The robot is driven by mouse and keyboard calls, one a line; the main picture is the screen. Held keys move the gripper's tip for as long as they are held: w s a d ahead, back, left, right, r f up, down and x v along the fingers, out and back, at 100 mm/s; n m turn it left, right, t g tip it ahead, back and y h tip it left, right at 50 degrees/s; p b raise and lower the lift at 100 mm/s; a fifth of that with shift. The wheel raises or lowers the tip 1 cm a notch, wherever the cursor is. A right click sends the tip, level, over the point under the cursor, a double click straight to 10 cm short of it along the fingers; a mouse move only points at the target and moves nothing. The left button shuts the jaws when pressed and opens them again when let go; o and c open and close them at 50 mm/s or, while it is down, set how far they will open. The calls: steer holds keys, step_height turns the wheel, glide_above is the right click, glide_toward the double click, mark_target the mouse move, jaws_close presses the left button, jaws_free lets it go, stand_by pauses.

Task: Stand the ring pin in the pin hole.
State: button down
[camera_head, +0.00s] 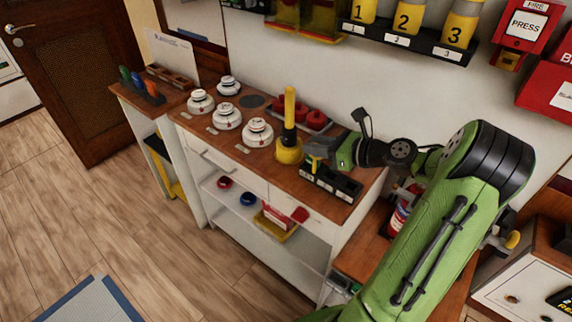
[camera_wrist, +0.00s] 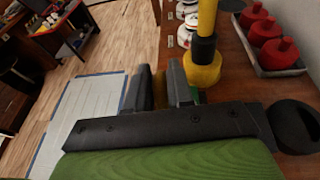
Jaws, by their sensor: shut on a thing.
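I cannot make out the pin hole.
Several white round detectors (camera_head: 257,131) stand to the left on the counter. Red knobbed pieces (camera_head: 316,119) sit in a grey tray behind the post. Yellow numbered cylinders (camera_head: 408,17) hang on the wall above.

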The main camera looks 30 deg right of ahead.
steer(key=s+d+r+m+h, duration=0.1)
steer(key=d+r, duration=0.2)
steer(key=d, duration=0.1)
steer(key=shift+s+d+r+t, duration=0.3)
steer(key=shift+s, duration=0.05)
steer(key=shift+r+p, duration=0.15)
steer(key=shift+p, duration=1)
step_height(320, 180, down, 6)
steer(key=b, duration=0.2)
steer(key=shift+b, duration=0.35)
steer(key=shift+p, duration=1.85)
steer(key=shift+f, duration=1.55)
steer(key=c, duration=0.9)
jaws_free()
steer(key=shift+s, duration=0.1)
